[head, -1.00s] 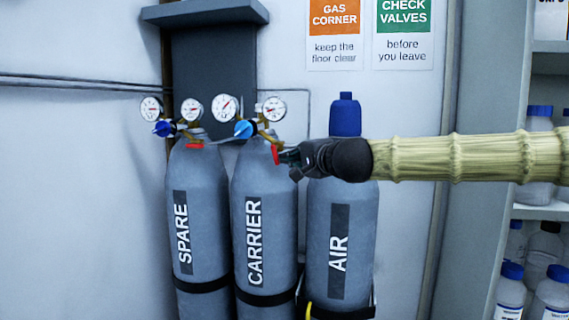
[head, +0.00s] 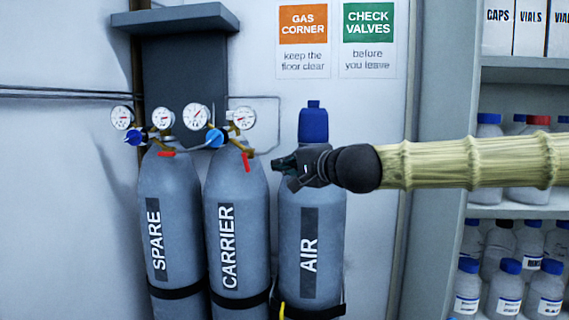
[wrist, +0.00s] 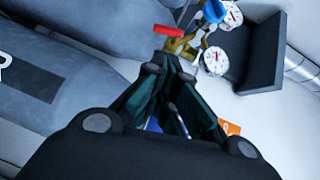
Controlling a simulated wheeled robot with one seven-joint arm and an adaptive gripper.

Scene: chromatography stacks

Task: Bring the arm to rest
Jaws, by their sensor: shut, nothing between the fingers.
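My gripper (head: 277,163) is shut and empty in the head view, pointing left in front of the shoulder of the AIR cylinder (head: 334,225). A small gap separates its tips from the red lever (head: 246,161) on the CARRIER cylinder (head: 236,270). That lever hangs down, while the red lever on the SPARE cylinder (head: 172,200) lies level. In the wrist view my gripper (wrist: 168,66) has its fingers together, with a red lever (wrist: 168,31) and brass valve just beyond the tips. My arm extends to the right in the head view.
Gauges (head: 197,117) and blue knobs top the SPARE and CARRIER cylinders; a blue cap (head: 313,125) tops AIR. A dark wall bracket (head: 185,80) stands behind. Shelves (head: 520,211) with several bottles are at right, behind my arm. Straps (head: 240,301) cross the cylinders.

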